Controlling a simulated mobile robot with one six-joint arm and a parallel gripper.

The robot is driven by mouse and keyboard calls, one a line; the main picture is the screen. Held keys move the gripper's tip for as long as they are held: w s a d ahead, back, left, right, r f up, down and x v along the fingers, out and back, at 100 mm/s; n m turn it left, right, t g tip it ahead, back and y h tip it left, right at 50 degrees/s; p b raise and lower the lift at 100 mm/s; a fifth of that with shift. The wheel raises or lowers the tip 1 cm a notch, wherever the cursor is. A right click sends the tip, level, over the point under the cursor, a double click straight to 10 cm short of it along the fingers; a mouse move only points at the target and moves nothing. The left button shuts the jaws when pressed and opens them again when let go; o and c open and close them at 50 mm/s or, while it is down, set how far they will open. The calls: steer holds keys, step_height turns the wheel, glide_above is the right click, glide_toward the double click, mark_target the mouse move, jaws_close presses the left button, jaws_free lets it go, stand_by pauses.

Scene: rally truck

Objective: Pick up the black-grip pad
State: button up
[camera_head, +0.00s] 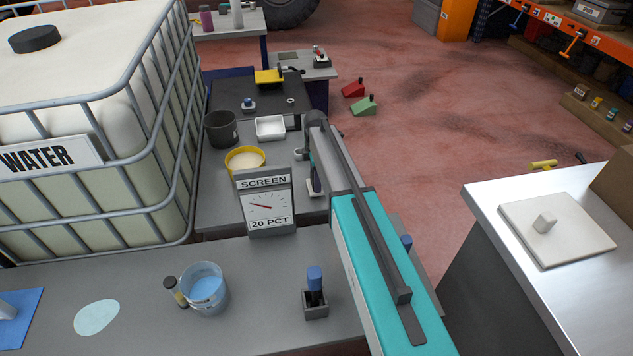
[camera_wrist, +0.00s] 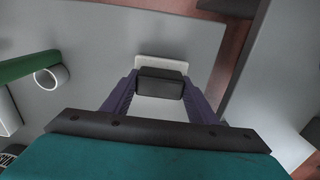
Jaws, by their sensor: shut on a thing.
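The black-grip pad (camera_wrist: 161,85) is in the middle of the wrist view. It has a black block grip on a pale, flat pad, and the pad's edge shows beyond the grip. My gripper (camera_wrist: 160,90) has its two purple fingers on either side of the black grip and is shut on it. In the head view my arm reaches over the grey bench and partly hides the gripper. The pale pad (camera_head: 316,188) shows there just below the fingers. I cannot tell whether it touches the bench.
A screen gauge (camera_head: 265,205) reading 20 PCT stands left of my arm. Near it are a yellow-rimmed bowl (camera_head: 245,160), a white tray (camera_head: 270,127) and a dark bucket (camera_head: 221,129). A blue-capped item (camera_head: 315,280) stands in front. A caged water tank (camera_head: 95,120) is at left.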

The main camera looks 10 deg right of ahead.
steer(key=shift+r+b, duration=0.6)
steer(key=shift+r, duration=3.75)
steer(key=o, duration=0.6)
steer(key=c, duration=0.4)
steer(key=shift+s+r+m, duration=1.95)
steer(key=shift+s+m, duration=0.1)
steer(key=shift+s, duration=0.7)
steer(key=shift+s+r+m, duration=1.95)
steer(key=shift+s+m, duration=0.05)
steer(key=shift+s, duration=0.7)
steer(key=shift+s+r+m, duration=1.95)
steer(key=shift+s+m, duration=0.1)
steer(key=shift+s, duration=0.7)
steer(key=shift+s, duration=0.1)
